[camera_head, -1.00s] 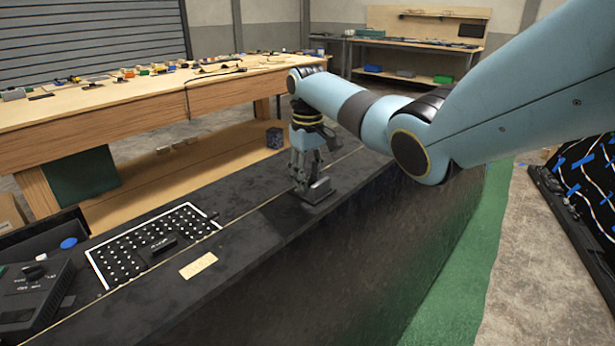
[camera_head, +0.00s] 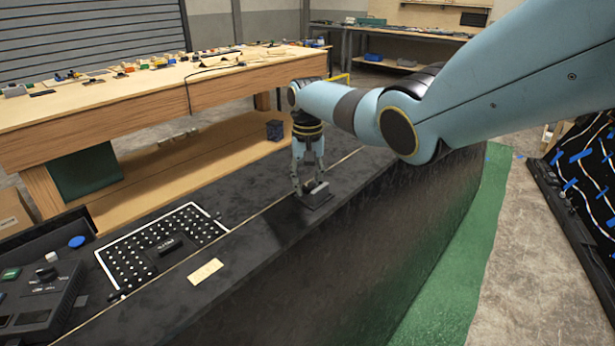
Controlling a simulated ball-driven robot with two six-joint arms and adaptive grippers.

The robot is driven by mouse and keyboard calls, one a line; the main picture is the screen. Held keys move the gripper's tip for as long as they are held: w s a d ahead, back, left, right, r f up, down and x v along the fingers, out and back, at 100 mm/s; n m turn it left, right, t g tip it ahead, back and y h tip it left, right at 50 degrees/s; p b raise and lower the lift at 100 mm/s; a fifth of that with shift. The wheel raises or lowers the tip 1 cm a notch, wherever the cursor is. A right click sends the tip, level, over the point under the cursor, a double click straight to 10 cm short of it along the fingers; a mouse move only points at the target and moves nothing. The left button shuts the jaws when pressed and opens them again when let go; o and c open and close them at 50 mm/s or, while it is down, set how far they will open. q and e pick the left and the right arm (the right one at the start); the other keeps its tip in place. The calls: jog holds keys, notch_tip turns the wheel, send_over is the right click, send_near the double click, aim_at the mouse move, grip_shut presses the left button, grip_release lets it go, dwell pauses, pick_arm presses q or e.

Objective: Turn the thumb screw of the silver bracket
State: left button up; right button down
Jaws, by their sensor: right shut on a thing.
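The silver bracket (camera_head: 316,197) is a small grey piece on the dark console top (camera_head: 258,228), near the middle of the view. My right gripper (camera_head: 309,188) points down over it, with its fingers at the bracket's upper part. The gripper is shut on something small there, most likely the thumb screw. The screw itself is hidden between the fingers and too small to make out. My left gripper is not in view.
A dotted black panel with a white border (camera_head: 151,246) and a beige plate (camera_head: 205,271) lie left of the bracket. A control box (camera_head: 38,300) stands at the lower left. A wooden bench (camera_head: 140,110) with clutter runs behind.

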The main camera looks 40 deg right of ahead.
aim_at(307, 186)
jog(key=shift+r+m, duration=0.15)
jog(key=shift+m, duration=0.45)
jog(key=shift+w, duration=0.1)
jog(key=c, duration=1.1)
grip_release()
jog(key=shift+r, duration=3.95)
